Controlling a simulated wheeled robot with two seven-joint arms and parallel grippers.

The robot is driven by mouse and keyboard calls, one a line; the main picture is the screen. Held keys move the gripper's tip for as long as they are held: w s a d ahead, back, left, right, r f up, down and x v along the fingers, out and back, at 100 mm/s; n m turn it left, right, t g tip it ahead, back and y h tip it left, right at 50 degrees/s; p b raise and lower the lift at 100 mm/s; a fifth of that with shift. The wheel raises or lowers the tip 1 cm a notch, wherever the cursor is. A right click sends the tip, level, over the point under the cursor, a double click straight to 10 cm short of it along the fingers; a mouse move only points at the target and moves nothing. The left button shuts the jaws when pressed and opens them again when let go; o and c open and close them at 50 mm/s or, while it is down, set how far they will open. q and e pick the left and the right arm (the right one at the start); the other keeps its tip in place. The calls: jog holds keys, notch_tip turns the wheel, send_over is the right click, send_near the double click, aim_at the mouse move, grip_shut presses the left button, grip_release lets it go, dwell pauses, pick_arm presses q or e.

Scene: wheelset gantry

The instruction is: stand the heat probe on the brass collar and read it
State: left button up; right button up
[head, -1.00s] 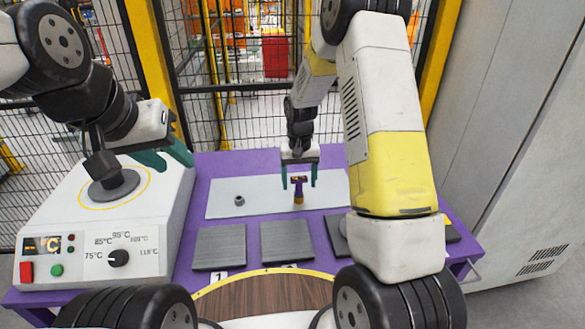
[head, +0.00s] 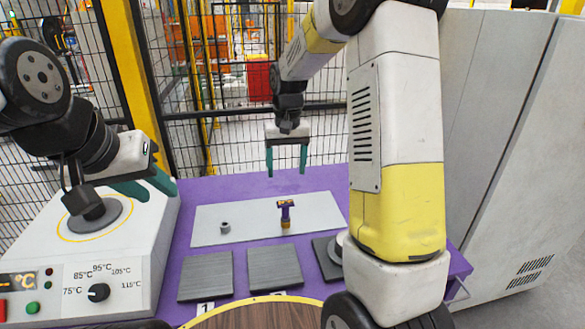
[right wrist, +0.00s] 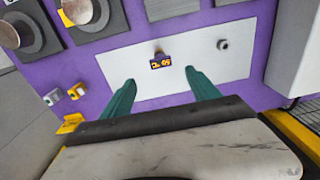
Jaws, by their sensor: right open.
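The heat probe (head: 286,210), purple with a yellow-edged head, stands upright on the white plate. A small brass-coloured piece, seemingly the brass collar (head: 286,224), is at its foot. In the right wrist view the probe's display (right wrist: 161,64) shows small yellow characters that look like 50 °C. My right gripper (head: 287,172) is open and empty, above and behind the probe, clear of it. In the right wrist view its teal fingers (right wrist: 163,88) are apart, with the probe beyond the tips. My left gripper (head: 163,196) hangs beside the white heater box, its fingers apart and empty.
A small grey ring (head: 225,228) sits on the white plate (head: 250,225), left of the probe. Dark grey pads (head: 206,277) lie in front. The heater box (head: 120,255) with dial stands left. A tall grey cabinet (head: 515,150) is right; mesh fence stands behind.

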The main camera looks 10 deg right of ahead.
jog(key=s+d+r+t+y, duration=0.1)
jog(key=s+d+r+t, duration=0.15)
jog(key=s+r, duration=0.9)
jog(key=s+r+t+y, duration=0.1)
jog(key=s+r+t, duration=0.1)
jog(key=s, duration=1.1)
jog(key=shift+a+n+t, duration=0.25)
jog(key=shift+n+t, duration=0.05)
jog(key=shift+t, duration=0.35)
